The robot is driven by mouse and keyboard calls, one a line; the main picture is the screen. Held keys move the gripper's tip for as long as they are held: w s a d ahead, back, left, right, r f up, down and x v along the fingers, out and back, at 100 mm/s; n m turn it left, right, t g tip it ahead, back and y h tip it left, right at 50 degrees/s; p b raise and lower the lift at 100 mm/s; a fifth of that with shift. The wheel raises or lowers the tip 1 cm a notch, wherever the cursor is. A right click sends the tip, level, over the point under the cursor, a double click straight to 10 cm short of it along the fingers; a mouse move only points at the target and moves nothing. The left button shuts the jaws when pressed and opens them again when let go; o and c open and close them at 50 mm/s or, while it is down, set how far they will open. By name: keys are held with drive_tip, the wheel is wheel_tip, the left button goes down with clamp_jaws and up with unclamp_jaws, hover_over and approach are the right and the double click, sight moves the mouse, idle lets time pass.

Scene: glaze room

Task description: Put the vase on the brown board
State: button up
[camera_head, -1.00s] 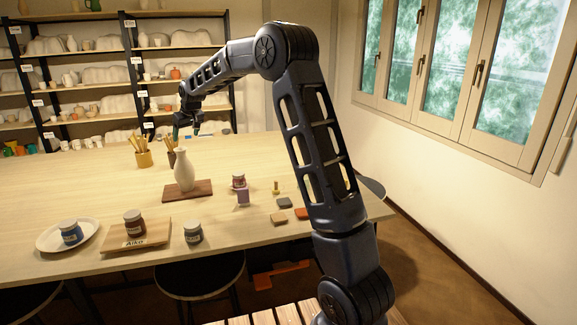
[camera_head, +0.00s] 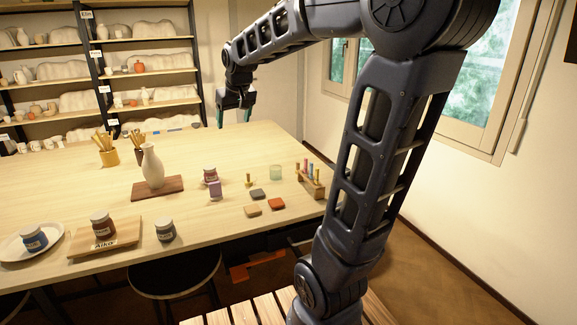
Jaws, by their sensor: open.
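The white vase (camera_head: 152,166) stands upright on the dark brown board (camera_head: 170,187) on the wooden table. My gripper (camera_head: 220,119) is up and to the right of the vase in the picture, over the far part of the table, apart from the vase. It is open and shows nothing between its fingers, which appear small.
Jars stand on a tan board (camera_head: 75,247) and a white plate (camera_head: 12,252) at the near left. Tool pots (camera_head: 110,156) are behind the vase. A rack with colored sticks (camera_head: 311,181), a glass (camera_head: 276,172) and tiles (camera_head: 276,204) are to the right.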

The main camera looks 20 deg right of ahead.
drive_tip(key=s+d+f+m, duration=0.1)
drive_tip(key=s+d+f, duration=0.1)
drive_tip(key=s, duration=0.5)
drive_tip(key=s+d+f+m, duration=0.1)
drive_tip(key=s+d+f, duration=0.2)
drive_tip(key=s, duration=0.5)
drive_tip(key=s+d+f, duration=0.3)
drive_tip(key=s+d, duration=0.1)
drive_tip(key=s, duration=0.3)
drive_tip(key=shift+s+m+g+h, duration=0.15)
drive_tip(key=shift+m+g+h, duration=0.15)
drive_tip(key=shift+m+h, duration=0.1)
